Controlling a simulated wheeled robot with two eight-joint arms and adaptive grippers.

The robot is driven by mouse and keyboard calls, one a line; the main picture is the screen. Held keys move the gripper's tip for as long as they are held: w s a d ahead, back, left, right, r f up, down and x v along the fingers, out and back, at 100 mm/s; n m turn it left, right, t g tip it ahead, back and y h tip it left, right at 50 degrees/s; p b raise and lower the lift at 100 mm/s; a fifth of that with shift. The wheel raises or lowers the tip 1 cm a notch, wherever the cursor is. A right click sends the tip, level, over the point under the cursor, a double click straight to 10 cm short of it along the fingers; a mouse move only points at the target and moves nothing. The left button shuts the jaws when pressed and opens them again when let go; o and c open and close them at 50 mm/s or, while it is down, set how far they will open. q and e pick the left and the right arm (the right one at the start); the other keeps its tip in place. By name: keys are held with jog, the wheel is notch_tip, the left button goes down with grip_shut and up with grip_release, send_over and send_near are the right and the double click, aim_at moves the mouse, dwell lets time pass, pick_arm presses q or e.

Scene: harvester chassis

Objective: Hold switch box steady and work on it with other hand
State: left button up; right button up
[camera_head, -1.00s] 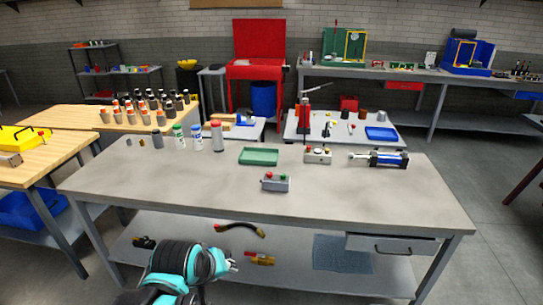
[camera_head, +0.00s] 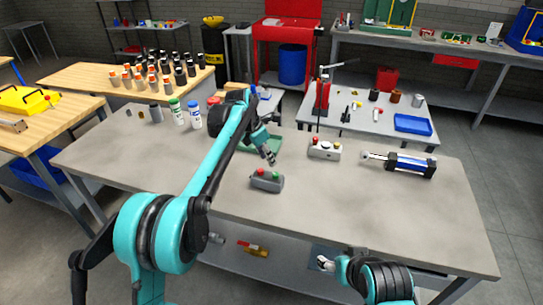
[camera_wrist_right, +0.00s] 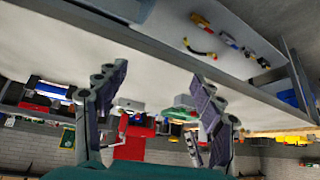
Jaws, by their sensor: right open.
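A grey switch box (camera_head: 267,181) with a red and a green button lies near the front middle of the grey workbench (camera_head: 350,205). My left arm reaches over the bench from the left. Its gripper (camera_head: 270,155) hangs just behind and above the box, apart from it as far as I can tell; its jaws are too small to read. My right gripper (camera_head: 325,263) is low, in front of the bench's front edge. In the right wrist view its two fingers (camera_wrist_right: 160,75) are wide apart with nothing between them.
A pale box (camera_head: 324,151) with a red button and a blue cylinder device (camera_head: 410,164) stand at the right. Bottles (camera_head: 195,115) stand at the back left. The bench's front right is clear.

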jog(key=w+a+r+m+g+y, duration=0.1)
jog(key=w+a+r+m+y, duration=0.2)
jog(key=w+m, duration=0.45)
jog(key=m+g+y, duration=0.1)
jog(key=m+y, duration=0.4)
jog(key=m, duration=0.4)
send_near(282, 180)
jog(key=s+a+r, duration=0.2)
jog(key=s+a, duration=0.2)
jog(key=s, duration=0.1)
jog(key=w+f+m+y, duration=0.1)
jog(key=w+f, duration=0.1)
jog(key=w+f+m+y, duration=0.1)
jog(key=w+f+m, duration=0.1)
jog(key=w+f, duration=0.1)
jog(key=w+f+m+y, duration=0.2)
jog(key=w, duration=0.1)
jog(key=shift+a+f, duration=0.2)
jog(key=shift+a, duration=0.05)
jog(key=shift+w+a+f+m, duration=0.2)
jog(key=shift+w+f+m, duration=0.1)
jog(key=shift+f, duration=0.1)
jog(key=x, duration=0.7)
jog(key=shift+a, duration=0.25)
jog(key=shift+s, duration=0.1)
grip_shut()
